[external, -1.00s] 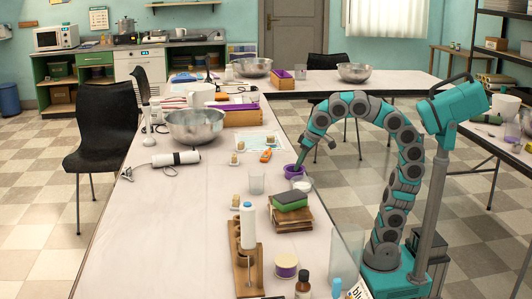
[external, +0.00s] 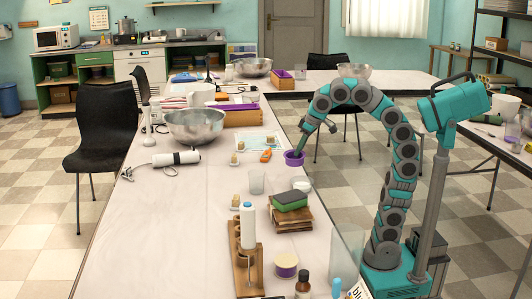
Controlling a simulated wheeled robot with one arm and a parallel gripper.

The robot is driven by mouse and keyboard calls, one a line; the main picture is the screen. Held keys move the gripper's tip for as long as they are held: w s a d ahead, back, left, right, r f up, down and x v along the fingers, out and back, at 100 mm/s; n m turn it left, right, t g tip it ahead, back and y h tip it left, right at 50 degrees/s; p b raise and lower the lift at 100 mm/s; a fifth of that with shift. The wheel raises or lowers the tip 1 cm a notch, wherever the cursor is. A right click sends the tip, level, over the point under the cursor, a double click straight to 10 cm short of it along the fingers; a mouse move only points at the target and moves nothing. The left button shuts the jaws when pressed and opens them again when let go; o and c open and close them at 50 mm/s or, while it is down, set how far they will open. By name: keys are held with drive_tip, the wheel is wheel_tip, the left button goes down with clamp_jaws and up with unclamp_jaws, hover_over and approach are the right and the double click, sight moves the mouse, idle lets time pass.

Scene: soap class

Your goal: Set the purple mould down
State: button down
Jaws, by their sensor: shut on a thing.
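The purple mould (external: 293,160) is a small round purple cup near the right edge of the long table. My gripper (external: 301,150) reaches down to its rim from the upper right and is shut on it. The fingertips are small in this view and partly merge with the mould. The mould looks about upright. I cannot tell for sure whether its base is clear of the table.
The long table (external: 180,225) bears a clear cup (external: 257,183), a green sponge (external: 290,200) on wooden boards (external: 291,219), an orange tool (external: 266,156) and a steel bowl (external: 195,126). The left front of the table is bare.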

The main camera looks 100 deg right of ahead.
wheel_tip(320, 180, up, 4)
drive_tip(key=shift+w+f, duration=0.1)
drive_tip(key=shift+f, duration=0.1)
drive_tip(key=shift+w+r, duration=0.15)
drive_tip(key=shift+r, duration=0.05)
drive_tip(key=w+a+p, duration=0.2)
drive_tip(key=w+p, duration=0.1)
drive_tip(key=w, duration=0.7)
drive_tip(key=w+a+y+p, duration=0.1)
drive_tip(key=w+a+p, duration=0.15)
drive_tip(key=w, duration=0.65)
drive_tip(key=w+a+p, duration=0.1)
drive_tip(key=w+p, duration=0.3)
drive_tip(key=w, duration=0.6)
drive_tip(key=shift+t, duration=0.3)
drive_tip(key=shift+a+f+b, duration=0.15)
drive_tip(key=shift+f+b, duration=0.3)
drive_tip(key=shift+f, duration=2)
drive_tip(key=shift+a+f+b, duration=0.1)
drive_tip(key=shift+f+b, duration=0.3)
drive_tip(key=shift+f, duration=2.05)
drive_tip(key=c, duration=0.9)
unclamp_jaws()
